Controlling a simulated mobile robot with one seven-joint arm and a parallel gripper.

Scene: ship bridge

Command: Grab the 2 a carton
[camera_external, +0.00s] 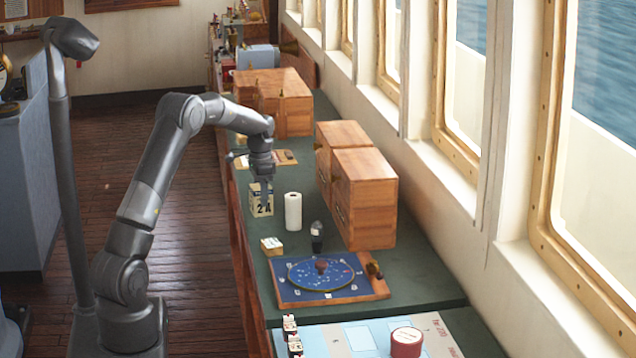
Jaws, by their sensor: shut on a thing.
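The 2 A carton (257,208) is a small cream box with dark lettering, upright at the left edge of the green counter (415,277). My gripper (262,186) points down over the carton and is shut on its upper part. The fingers hide some of the carton's top. I cannot tell whether the carton's bottom touches the counter.
A white roll (293,212) stands close to the right of the carton. A dark bottle-like item (317,237), a small box (271,246) and a blue dial board (322,280) are nearer. Wooden cabinets (365,200) stand along the window side.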

